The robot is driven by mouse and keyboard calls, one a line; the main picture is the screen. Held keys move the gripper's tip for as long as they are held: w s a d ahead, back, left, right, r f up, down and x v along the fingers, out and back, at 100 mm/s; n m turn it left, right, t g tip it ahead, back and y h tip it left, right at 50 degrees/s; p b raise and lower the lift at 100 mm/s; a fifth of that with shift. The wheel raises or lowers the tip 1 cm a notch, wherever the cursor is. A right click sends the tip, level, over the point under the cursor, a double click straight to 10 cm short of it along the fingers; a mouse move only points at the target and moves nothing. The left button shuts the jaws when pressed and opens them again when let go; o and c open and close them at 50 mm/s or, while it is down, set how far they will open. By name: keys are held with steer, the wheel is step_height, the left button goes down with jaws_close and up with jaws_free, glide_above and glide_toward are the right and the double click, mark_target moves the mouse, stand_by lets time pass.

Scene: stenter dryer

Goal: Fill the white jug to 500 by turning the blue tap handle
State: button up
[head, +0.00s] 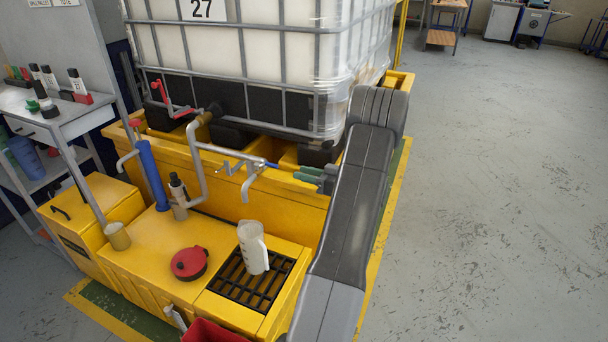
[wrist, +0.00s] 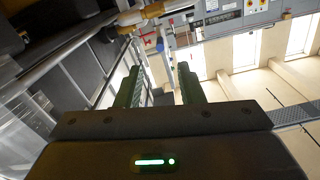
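The white jug (head: 253,248) stands upright on a black grate (head: 232,291) in the yellow bench. Its fill level and marks are too small to read. The tap (head: 236,154) is a grey pipe with a downturned spout (head: 249,188) above the jug. Its short blue handle (head: 271,165) points right, towards my gripper. My gripper (head: 301,173) has green fingers and is just right of the blue handle, apart from it. In the wrist view my gripper (wrist: 160,72) is open with an empty gap, and a small blue piece shows beyond the fingertips. No water stream is visible.
A caged white tank (head: 270,45) stands behind on a yellow tray. A red-lidded item (head: 189,263), a blue cylinder (head: 152,175) and pipes crowd the bench on the left. A grey side table (head: 62,122) holds bottles. The floor at right is clear.

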mark_target(267, 164)
steer(key=shift+b+x, duration=0.45)
steer(key=shift+x, duration=6)
jaws_close()
